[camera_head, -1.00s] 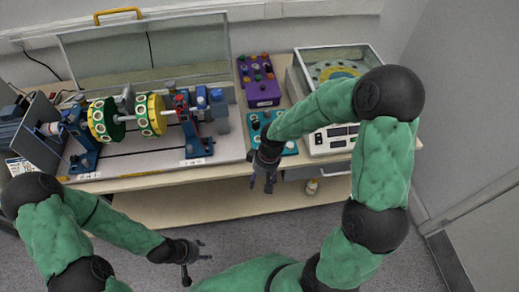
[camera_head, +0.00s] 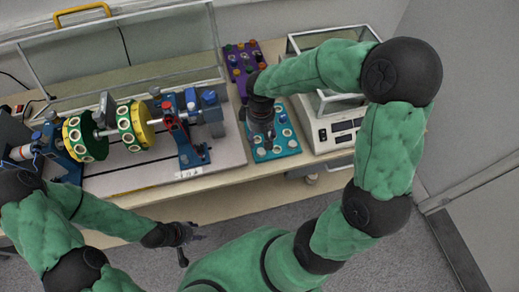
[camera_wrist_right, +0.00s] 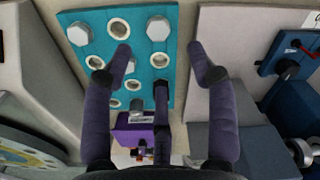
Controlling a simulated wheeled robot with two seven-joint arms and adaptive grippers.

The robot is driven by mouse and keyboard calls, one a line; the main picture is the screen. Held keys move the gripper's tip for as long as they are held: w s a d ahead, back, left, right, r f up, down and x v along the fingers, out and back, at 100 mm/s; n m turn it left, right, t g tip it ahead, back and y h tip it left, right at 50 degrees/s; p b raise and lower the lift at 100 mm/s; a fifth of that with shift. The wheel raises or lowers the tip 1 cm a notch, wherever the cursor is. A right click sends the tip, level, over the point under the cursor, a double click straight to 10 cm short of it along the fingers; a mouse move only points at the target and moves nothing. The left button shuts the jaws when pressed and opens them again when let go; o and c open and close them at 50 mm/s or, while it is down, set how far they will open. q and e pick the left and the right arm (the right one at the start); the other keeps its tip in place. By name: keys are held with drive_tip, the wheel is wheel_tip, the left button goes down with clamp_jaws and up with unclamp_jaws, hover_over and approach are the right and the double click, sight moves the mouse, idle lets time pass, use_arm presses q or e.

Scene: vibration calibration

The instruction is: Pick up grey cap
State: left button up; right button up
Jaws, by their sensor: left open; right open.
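Several grey hex-shaped caps sit on the teal tray (camera_head: 292,149). In the right wrist view, one grey cap (camera_wrist_right: 158,28) is at the tray's edge and another grey cap (camera_wrist_right: 79,34) is near the opposite edge of the teal tray (camera_wrist_right: 100,42). I cannot tell which one is meant. My right gripper (camera_head: 265,137) is over the tray and hides part of it. Its open fingers (camera_wrist_right: 158,50) frame the tray's edge area in the wrist view, with nothing held. My left gripper (camera_head: 190,238) is open and empty in front of the table, low and away from the tray.
A purple tray (camera_head: 236,72) with coloured caps stands behind the teal tray. A glass-sided balance (camera_head: 333,125) is close on the right. A shaft rig with green and yellow discs (camera_head: 138,125) stands on the left. The floor in front is free.

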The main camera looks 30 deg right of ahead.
sight(262, 152)
wheel_tip(262, 152, down, 4)
drive_tip(key=shift+b, duration=0.5)
drive_tip(key=shift+s+d+f+b, duration=0.1)
drive_tip(key=shift+f+b, duration=0.5)
drive_tip(key=shift+f, duration=0.7)
drive_tip(key=shift+s+d+f+b, duration=0.1)
drive_tip(key=shift+f+b, duration=0.45)
drive_tip(key=shift+f, duration=0.75)
drive_tip(key=c, duration=0.8)
